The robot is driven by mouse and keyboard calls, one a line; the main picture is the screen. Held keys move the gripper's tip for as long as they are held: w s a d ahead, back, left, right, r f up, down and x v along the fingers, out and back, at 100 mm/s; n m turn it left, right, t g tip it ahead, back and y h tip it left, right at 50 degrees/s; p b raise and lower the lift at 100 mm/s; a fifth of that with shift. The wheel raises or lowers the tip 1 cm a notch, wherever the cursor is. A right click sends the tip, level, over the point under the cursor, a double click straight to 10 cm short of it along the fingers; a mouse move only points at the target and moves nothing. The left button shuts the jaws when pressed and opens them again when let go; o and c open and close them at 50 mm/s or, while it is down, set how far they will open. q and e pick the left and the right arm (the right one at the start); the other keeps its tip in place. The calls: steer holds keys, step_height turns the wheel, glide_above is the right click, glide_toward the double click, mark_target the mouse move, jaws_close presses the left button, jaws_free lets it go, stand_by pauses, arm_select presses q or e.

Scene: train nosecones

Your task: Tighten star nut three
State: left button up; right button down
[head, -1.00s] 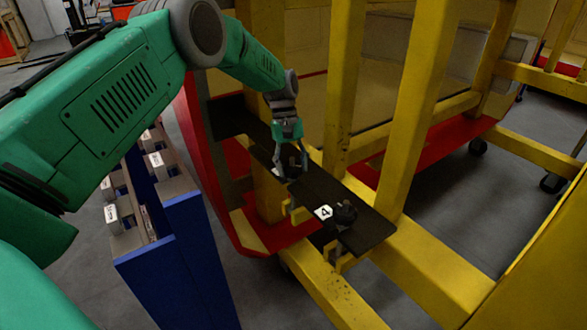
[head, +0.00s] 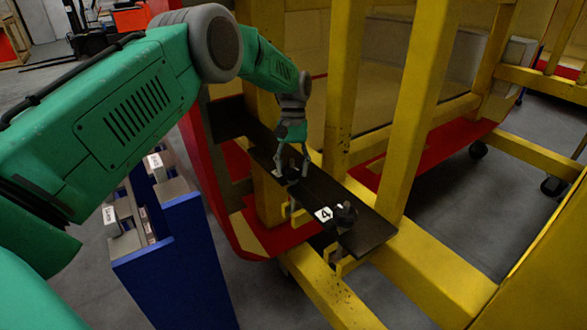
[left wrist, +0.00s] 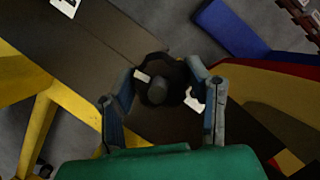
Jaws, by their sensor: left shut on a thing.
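My left gripper (head: 293,172) reaches down from the green arm to the black plate. Its two fingers are shut on a small black star nut (left wrist: 160,90), one finger on each side, seen from above in the left wrist view. A white tag edge (left wrist: 194,98) shows beside this nut, partly hidden by a finger, and its number cannot be read. The nut sits on the long black plate (head: 371,232). Another black star nut (head: 345,214) stands nearer the plate's front end, beside a white tag marked 4 (head: 325,214). My right gripper is not in view.
Yellow frame posts (head: 411,120) rise close to the right of the plate, with yellow beams (head: 320,285) below. A red curved panel (head: 215,185) is at its left. A blue rack (head: 172,258) with tagged grey blocks stands further left. Grey floor shows between.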

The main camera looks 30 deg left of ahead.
arm_select(q)
steer(key=shift+a+r, duration=0.1)
steer(key=o, duration=1.1)
steer(key=shift+o, duration=0.2)
steer(key=shift+a, duration=0.1)
steer(key=shift+w+a+r, duration=0.1)
steer(key=shift+w+r, duration=0.1)
steer(key=shift+r, duration=0.1)
steer(key=v, duration=1.1)
steer(key=shift+w, duration=0.15)
